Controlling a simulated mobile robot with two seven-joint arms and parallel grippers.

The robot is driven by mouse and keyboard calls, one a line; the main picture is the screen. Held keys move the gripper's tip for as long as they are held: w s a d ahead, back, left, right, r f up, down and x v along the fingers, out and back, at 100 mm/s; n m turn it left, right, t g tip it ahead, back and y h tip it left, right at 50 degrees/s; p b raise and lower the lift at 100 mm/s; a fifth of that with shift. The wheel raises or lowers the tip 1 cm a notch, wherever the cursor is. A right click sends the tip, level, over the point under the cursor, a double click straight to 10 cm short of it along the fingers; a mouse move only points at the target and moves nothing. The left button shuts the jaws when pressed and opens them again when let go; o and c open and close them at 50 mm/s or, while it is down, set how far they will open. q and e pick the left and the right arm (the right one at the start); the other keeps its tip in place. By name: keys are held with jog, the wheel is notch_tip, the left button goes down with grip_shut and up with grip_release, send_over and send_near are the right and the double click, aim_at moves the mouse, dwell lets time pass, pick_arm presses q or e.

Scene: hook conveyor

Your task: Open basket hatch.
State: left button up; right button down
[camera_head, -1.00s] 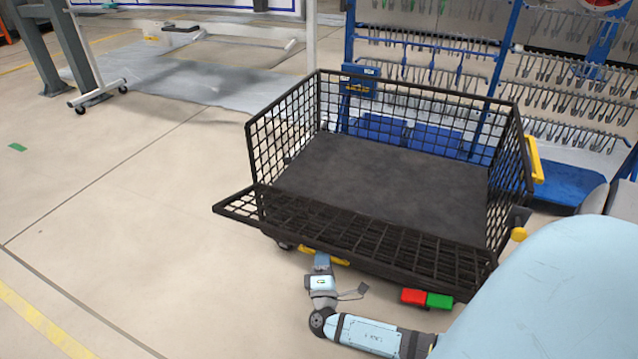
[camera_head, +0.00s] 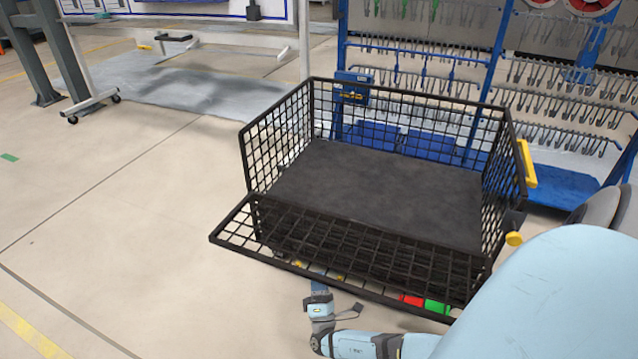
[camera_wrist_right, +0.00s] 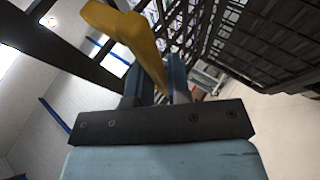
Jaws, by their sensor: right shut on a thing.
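The black wire-mesh basket (camera_head: 380,190) stands on the floor in the middle of the head view. Its front hatch (camera_head: 365,250) is folded outward and slopes toward me, its outer edge hanging lower than the basket rim. My right gripper (camera_head: 318,284) is below the hatch's outer edge, partly hidden by the mesh. In the right wrist view, its blue fingers (camera_wrist_right: 160,82) are shut on a yellow handle (camera_wrist_right: 125,30), with the mesh behind. Bits of yellow show through the mesh in the head view. My left gripper is not in view.
A red block (camera_head: 411,300) and a green block (camera_head: 437,307) show at the hatch's lower right edge. A yellow handle (camera_head: 526,164) is on the basket's right side. A blue rack with hooks (camera_head: 490,80) stands behind.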

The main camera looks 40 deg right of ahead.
jog(key=shift+d+r, duration=0.15)
jog(key=shift+d, duration=0.25)
jog(key=c, duration=1.2)
grip_release()
jog(key=shift+o, duration=0.2)
jog(key=shift+s, duration=0.1)
jog(key=shift+a, duration=0.35)
